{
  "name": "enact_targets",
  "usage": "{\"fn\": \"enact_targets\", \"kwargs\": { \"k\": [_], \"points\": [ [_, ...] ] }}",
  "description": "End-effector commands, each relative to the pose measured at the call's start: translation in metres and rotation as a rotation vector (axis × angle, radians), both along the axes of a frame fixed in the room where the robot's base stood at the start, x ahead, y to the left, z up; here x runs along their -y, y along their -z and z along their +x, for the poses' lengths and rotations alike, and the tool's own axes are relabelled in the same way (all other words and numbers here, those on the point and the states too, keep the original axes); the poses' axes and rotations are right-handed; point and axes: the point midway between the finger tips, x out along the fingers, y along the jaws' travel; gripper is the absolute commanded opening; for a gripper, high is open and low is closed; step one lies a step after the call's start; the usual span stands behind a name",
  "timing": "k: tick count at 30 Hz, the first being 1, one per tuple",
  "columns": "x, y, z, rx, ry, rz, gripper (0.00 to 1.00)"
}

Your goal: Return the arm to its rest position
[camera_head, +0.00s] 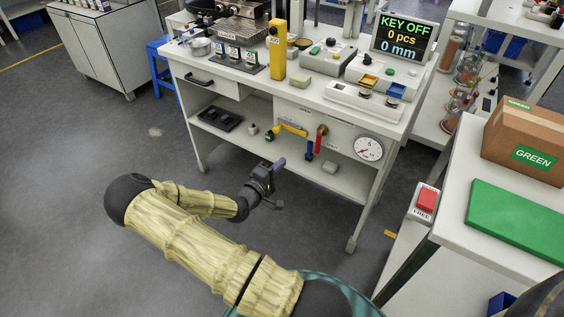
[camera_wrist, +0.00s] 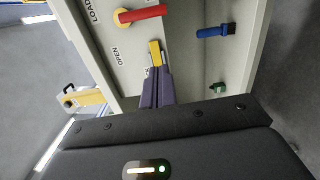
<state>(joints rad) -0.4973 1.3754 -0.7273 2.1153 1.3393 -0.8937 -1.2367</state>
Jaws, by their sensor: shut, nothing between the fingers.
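My arm, in a yellowish ribbed cover, reaches from the bottom of the head view toward the front of a white workbench (camera_head: 300,85). My gripper (camera_head: 280,163) is in front of the bench's lower part, with its purple fingers pointing up toward it. In the wrist view my gripper's fingers (camera_wrist: 156,85) are together, with nothing held between them. A yellow piece (camera_wrist: 154,50) shows just beyond the fingertips; I cannot tell whether they touch it.
A screen (camera_head: 402,38) reads "KEY OFF". A side table with a green mat (camera_head: 515,222) and a carton (camera_head: 525,138) stands right.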

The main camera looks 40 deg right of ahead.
Motion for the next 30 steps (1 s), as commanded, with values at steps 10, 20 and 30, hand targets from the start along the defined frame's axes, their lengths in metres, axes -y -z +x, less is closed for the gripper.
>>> {"fn": "enact_targets", "kwargs": {
  "k": [10, 20, 30],
  "points": [
    [0.001, 0.000, 0.000, 0.000, 0.002, 0.000, 0.00],
    [-0.011, 0.017, -0.001, 0.048, 0.015, 0.260, 0.00],
    [-0.078, 0.030, -0.003, 0.142, 0.050, 0.841, 0.00]
  ]
}}
